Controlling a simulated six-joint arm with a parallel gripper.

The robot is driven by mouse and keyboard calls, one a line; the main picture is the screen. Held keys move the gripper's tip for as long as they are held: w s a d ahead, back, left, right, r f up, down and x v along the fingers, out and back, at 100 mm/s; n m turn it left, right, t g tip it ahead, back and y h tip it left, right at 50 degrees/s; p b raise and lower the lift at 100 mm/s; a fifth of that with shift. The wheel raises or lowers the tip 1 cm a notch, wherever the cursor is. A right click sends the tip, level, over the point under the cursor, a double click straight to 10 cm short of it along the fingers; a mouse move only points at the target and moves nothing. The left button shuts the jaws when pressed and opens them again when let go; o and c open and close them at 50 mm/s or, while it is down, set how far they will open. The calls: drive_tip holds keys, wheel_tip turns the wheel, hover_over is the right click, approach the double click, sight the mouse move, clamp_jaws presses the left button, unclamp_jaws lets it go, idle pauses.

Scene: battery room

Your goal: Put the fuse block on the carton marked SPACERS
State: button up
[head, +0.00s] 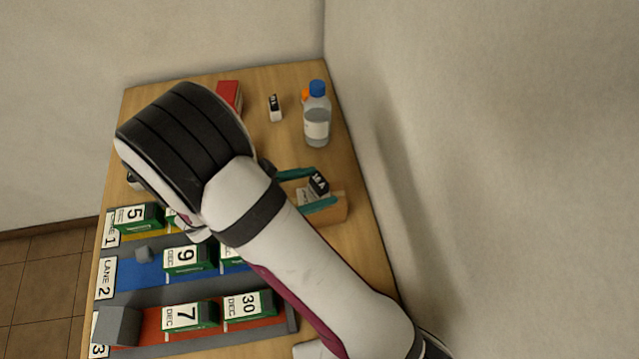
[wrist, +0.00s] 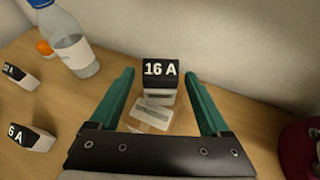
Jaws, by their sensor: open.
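The black-topped fuse block marked 16 A (wrist: 160,80) stands upright on a small brown carton (wrist: 180,122) with white labels, whose text I cannot read. The block (head: 319,183) and the carton (head: 338,212) also show in the head view, near the table's right edge. My gripper (wrist: 157,76) is open, its teal fingers on either side of the block with visible gaps. In the head view my gripper (head: 321,186) is at the block, and my arm covers part of the carton. No SPACERS marking is readable.
A clear bottle with a blue cap (head: 317,115), an orange item (head: 305,95), another fuse block (head: 275,108) and a red box (head: 229,95) stand farther back. A 6 A block (wrist: 31,137) is left.

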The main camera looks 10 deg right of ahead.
drive_tip(key=v, duration=1.1)
drive_tip(key=s+d+r+m+g+y, duration=0.4)
drive_tip(key=s+d+m+g, duration=0.3)
drive_tip(key=d+m, duration=0.45)
drive_tip(key=s+a+r+m+t+y, duration=0.2)
drive_tip(key=s+m+y, duration=0.7)
drive_tip(key=m, duration=0.7)
drive_tip(key=shift+r, duration=0.2)
